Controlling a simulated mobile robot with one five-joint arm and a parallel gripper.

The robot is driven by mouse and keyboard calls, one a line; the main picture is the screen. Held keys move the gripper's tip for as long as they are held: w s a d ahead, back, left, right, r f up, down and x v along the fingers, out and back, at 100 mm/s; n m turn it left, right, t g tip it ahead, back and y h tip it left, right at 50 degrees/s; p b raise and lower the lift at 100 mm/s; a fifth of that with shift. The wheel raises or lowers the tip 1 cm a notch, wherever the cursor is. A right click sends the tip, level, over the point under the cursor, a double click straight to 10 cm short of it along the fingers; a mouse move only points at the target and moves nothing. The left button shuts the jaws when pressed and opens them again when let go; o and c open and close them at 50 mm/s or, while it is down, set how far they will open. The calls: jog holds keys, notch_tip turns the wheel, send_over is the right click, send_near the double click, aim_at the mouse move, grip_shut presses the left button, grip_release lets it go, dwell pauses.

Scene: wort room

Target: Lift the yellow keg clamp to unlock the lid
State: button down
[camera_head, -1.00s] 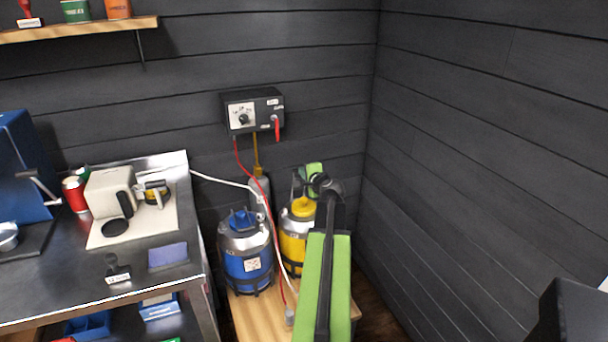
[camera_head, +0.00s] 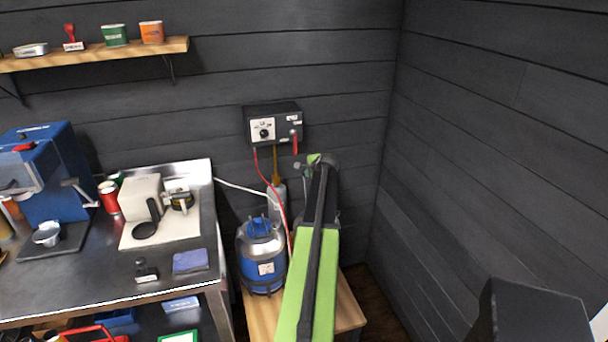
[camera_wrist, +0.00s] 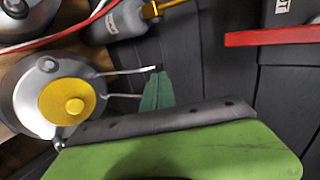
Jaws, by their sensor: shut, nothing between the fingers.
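The yellow keg's silver top with its round yellow lid (camera_wrist: 75,103) is at the left of the wrist view. Two thin metal rods, apparently the keg's clamp (camera_wrist: 126,71), reach right from its rim. My gripper (camera_wrist: 158,74) is shut and empty, its dark green tip close to the rods' outer ends. I cannot tell whether it touches them. In the head view my green and black arm reaches toward the back corner and hides the yellow keg.
A blue keg (camera_head: 261,262) stands left of my arm on a wooden platform (camera_head: 345,303). A metal counter (camera_head: 95,270) with appliances is at left. The right wall is close.

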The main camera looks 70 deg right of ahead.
jog(key=shift+s+d+f, duration=0.1)
jog(key=shift+s+d, duration=0.25)
jog(key=shift+d, duration=0.35)
jog(key=w+d+r+p+v, duration=0.1)
jog(key=r+p+v, duration=0.1)
jog(key=p+v, duration=0.8)
jog(key=v, duration=0.3)
jog(key=shift+s+a+r, duration=0.15)
jog(key=shift+s+r, duration=0.05)
